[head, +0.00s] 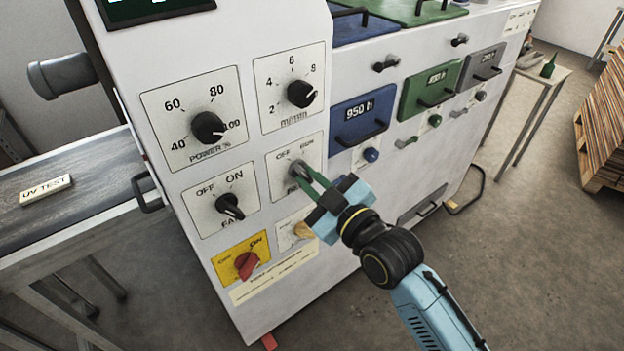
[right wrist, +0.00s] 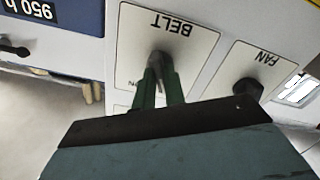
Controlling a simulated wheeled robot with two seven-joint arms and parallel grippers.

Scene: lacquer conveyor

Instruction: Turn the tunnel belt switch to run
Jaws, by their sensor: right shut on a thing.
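The belt switch (head: 299,168) is a small dark knob on a white plate marked OFF and RUN, on the front of the white machine. My right gripper (head: 303,174) reaches it from the lower right, with its green fingers shut on the knob. In the right wrist view the fingers (right wrist: 158,88) sit either side of the belt knob (right wrist: 158,62), below the upside-down word BELT. The fingers hide part of the knob, so I cannot tell exactly which mark it points to. My left gripper is not in view.
Close around are the fan knob (head: 229,206), the m/min knob (head: 301,94), the power knob (head: 208,127) and a red switch on a yellow plate (head: 246,264). A conveyor (head: 88,170) with a UV TEST block (head: 46,190) stands at left. Open floor lies at right.

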